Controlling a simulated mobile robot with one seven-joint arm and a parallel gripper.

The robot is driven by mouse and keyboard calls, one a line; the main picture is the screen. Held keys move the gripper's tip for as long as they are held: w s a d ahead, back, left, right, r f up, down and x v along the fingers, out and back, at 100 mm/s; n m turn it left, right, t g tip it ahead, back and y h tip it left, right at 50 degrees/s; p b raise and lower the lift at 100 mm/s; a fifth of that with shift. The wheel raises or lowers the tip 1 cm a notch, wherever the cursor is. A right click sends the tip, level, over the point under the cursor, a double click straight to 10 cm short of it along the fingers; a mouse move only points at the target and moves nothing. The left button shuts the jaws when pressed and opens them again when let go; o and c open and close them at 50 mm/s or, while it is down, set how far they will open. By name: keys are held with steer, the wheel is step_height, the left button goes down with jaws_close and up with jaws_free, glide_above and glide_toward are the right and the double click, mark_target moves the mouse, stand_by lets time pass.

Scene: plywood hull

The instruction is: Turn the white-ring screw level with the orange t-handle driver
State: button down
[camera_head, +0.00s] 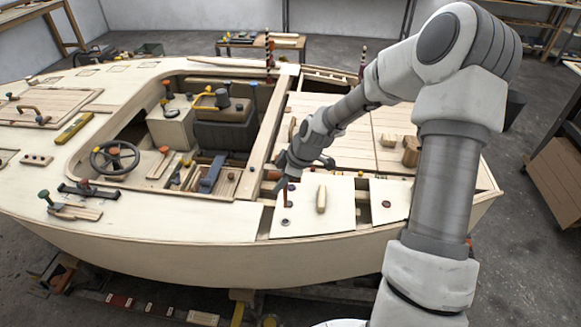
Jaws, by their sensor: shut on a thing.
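My gripper (279,186) reaches down from the right to the left edge of a pale plywood panel (312,222) on the near side of the hull. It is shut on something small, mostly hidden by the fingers. An orange-brown bit (271,175) shows beside the fingers and looks like the orange t-handle driver. A thin dark shaft (285,197) stands below the gripper, over the panel's left edge. Small round dark screw heads sit along that edge, one of them (286,222) near the front corner. I cannot tell which one has the white ring, nor its slot angle.
A wooden grip (321,198) stands up from the panel. A smaller panel (390,200) lies to the right. The open cockpit to the left holds a steering wheel (115,158), a dark seat (225,130) and several loose tools. The foredeck beside the arm carries wooden blocks (411,151).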

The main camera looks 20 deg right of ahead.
steer(key=shift+s+a+f+b, duration=0.1)
steer(key=shift+f+b, duration=0.95)
steer(key=shift+f, duration=0.4)
steer(key=shift+s+a+f+b, duration=0.1)
steer(key=shift+f+b, duration=0.95)
steer(key=shift+f, duration=0.35)
steer(key=shift+w+d+m+t+h+b, duration=0.2)
steer(key=shift+m+h+b, duration=0.25)
steer(key=shift+m+b, duration=0.65)
steer(key=shift+d+m+t+h+b, duration=0.1)
steer(key=shift+m+t+h+b, duration=0.4)
steer(key=shift+m, duration=0.85)
steer(key=shift+w+d+m+t+h+b, duration=0.15)
steer(key=shift+m+h+b, duration=0.3)
steer(key=shift+m+b, duration=0.7)
